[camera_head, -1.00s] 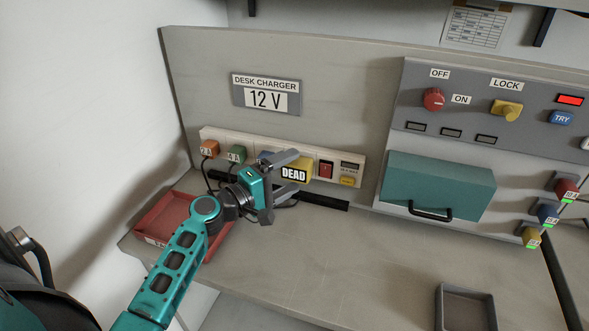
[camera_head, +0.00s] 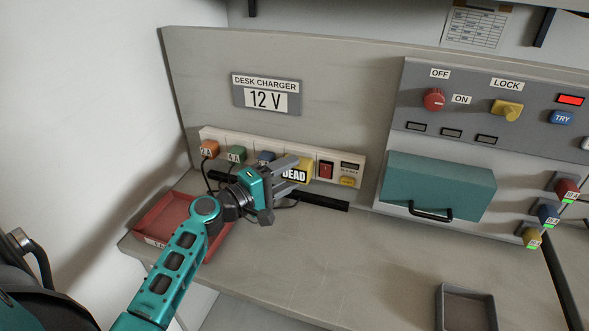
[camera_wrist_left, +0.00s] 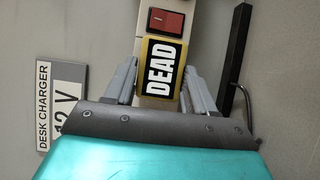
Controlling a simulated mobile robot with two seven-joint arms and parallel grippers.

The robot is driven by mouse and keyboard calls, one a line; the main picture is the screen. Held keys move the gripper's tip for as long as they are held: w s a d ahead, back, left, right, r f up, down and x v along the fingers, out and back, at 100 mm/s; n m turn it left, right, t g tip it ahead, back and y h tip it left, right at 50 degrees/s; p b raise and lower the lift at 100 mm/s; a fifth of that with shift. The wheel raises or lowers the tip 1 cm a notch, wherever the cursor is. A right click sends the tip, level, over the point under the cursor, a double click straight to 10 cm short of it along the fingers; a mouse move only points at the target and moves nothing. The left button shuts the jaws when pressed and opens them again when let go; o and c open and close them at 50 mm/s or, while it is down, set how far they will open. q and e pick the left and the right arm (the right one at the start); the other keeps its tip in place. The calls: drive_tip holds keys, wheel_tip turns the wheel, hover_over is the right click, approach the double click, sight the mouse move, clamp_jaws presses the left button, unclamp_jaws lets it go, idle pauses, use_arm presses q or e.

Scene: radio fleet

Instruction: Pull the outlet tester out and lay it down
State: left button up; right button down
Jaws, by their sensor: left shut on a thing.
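The outlet tester is a yellow block with a black-and-white DEAD label (camera_head: 295,174). It sits on the white power strip (camera_head: 216,135) low on the back panel. My left gripper (camera_head: 292,170) is shut on the tester, one finger along each side, and partly covers it in the head view. In the left wrist view the tester (camera_wrist_left: 160,70) stands between the two fingers, its label facing the camera. Whether its prongs are still in the socket is hidden. My right gripper is not in view.
Orange (camera_head: 209,149), green (camera_head: 236,154) and blue plugs (camera_head: 266,157) sit left of the tester, and a red switch (camera_head: 326,170) sits right. A red tray (camera_head: 160,226) lies at the bench's left. A grey tray (camera_head: 465,292) stands front right. The middle bench is clear.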

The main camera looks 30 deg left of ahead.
use_arm(q)
drive_tip(key=shift+c, duration=1.2)
drive_tip(key=shift+s+d, duration=0.2)
drive_tip(key=shift+s, duration=0.5)
drive_tip(key=shift+s+d, duration=0.15)
drive_tip(key=shift+s, duration=0.5)
drive_tip(key=shift+s+d, duration=0.2)
drive_tip(key=shift+s, duration=0.6)
drive_tip(key=shift+s+d, duration=0.2)
drive_tip(key=shift+s, duration=0.6)
